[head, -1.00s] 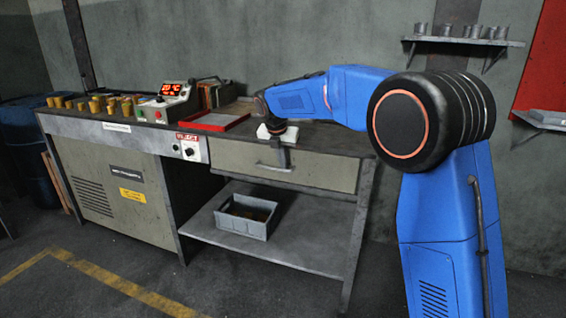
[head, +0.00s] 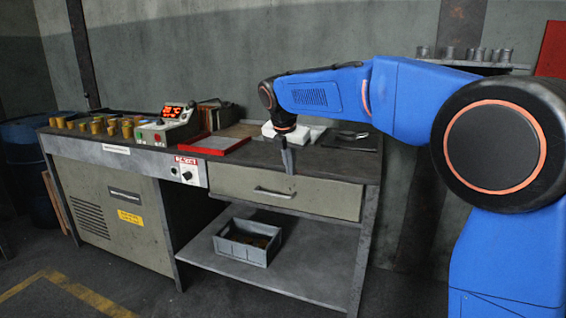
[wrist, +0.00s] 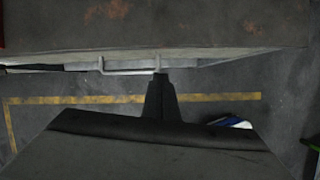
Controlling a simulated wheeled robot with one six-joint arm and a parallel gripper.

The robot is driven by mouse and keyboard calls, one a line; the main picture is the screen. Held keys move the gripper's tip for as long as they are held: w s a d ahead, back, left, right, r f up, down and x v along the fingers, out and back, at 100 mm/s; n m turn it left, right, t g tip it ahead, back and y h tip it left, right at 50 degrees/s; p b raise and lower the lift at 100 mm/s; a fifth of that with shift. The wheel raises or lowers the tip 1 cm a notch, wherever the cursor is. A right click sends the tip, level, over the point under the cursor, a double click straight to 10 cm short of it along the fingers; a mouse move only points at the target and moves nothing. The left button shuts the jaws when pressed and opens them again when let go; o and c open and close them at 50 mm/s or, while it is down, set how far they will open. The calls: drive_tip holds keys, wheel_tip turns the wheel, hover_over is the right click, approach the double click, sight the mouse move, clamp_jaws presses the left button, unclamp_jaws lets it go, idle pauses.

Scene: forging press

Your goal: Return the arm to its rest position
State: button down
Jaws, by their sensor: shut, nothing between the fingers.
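My gripper (head: 288,160) hangs from the blue arm, pointing down at the front edge of the workbench top, just above the drawer. It is shut and empty. In the wrist view, my gripper (wrist: 160,80) shows as a dark narrow shape with its tips together, in front of the bench edge. My arm reaches in from the right of the head view, with the forearm level above the bench's right part. The workbench (head: 330,165) has a closed drawer (head: 325,195) with a bar handle (head: 274,192), which also shows in the wrist view (wrist: 130,71).
On the bench stand several brass-coloured pieces (head: 97,126), a control box (head: 170,125), a red tray (head: 214,145) and a white object (head: 308,134). A grey bin (head: 247,241) sits on the lower shelf. A wall shelf (head: 470,64) is behind my arm. The floor in front is open.

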drive_tip(key=s+d+f+m+y, duration=0.1)
drive_tip(key=s+d+f+m, duration=0.1)
drive_tip(key=s+d+m, duration=1.6)
drive_tip(key=s+d+f+m, duration=0.3)
drive_tip(key=s+f+m, duration=0.1)
drive_tip(key=s, duration=0.4)
drive_tip(key=s+d+f+m, duration=0.3)
drive_tip(key=s+f+m, duration=0.1)
drive_tip(key=s, duration=0.4)
drive_tip(key=s+d+f+m, duration=0.3)
drive_tip(key=s+f, duration=0.2)
drive_tip(key=s, duration=0.3)
drive_tip(key=shift+m+t, duration=0.4)
